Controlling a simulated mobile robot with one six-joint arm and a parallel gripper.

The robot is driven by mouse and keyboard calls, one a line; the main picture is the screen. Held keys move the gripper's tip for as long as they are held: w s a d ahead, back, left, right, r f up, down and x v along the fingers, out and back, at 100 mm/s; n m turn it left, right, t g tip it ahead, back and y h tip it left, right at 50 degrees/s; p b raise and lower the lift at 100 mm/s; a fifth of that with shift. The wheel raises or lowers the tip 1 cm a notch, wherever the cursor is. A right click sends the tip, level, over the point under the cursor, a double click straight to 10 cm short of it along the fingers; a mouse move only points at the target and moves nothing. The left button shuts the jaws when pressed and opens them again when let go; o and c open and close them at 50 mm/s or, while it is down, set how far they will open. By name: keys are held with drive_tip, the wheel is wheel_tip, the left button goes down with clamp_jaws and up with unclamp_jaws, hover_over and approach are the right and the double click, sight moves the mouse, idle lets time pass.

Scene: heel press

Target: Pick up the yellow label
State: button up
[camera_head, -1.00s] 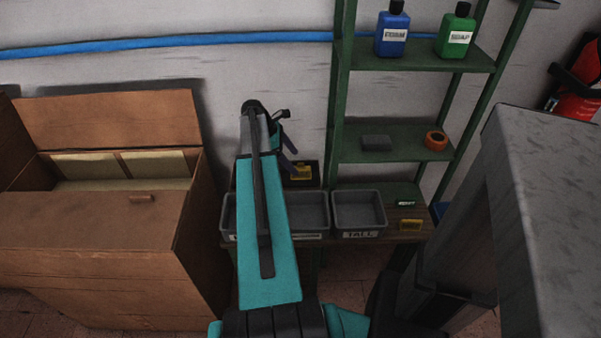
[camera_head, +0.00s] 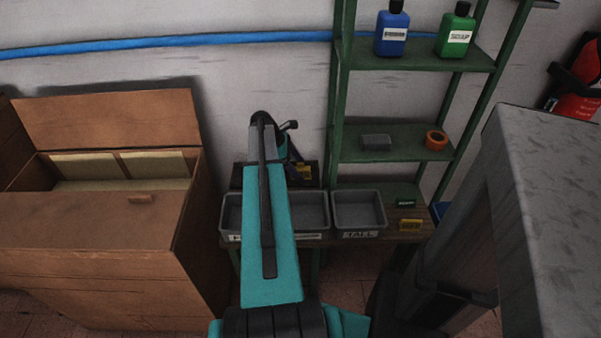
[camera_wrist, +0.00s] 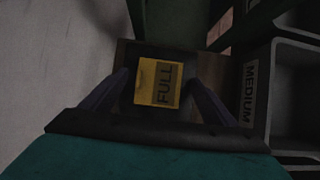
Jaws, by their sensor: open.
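A yellow label (camera_wrist: 158,82) reading FULL lies on a dark surface in the wrist view, and the fingers of my open gripper (camera_wrist: 158,78) stand on either side of it. I cannot tell from this view how high they are above it. In the head view a yellow label (camera_head: 305,171) shows at the back of the bench, partly hidden by my arm.
Grey bins, one marked TALL (camera_head: 359,234), stand along the bench front. A bin marked MEDIUM (camera_wrist: 250,93) is right of my gripper in the wrist view. A green shelf post (camera_wrist: 228,22) rises close by.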

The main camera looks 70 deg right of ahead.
drive_tip(key=shift+c, duration=0.5)
drive_tip(key=c, duration=0.8)
wheel_tip(320, 180, up, 10)
drive_tip(key=shift+p, duration=0.3)
idle(0.5)
wheel_tip(320, 180, up, 24)
drive_tip(key=p, duration=2.4)
drive_tip(key=shift+a, duration=0.2)
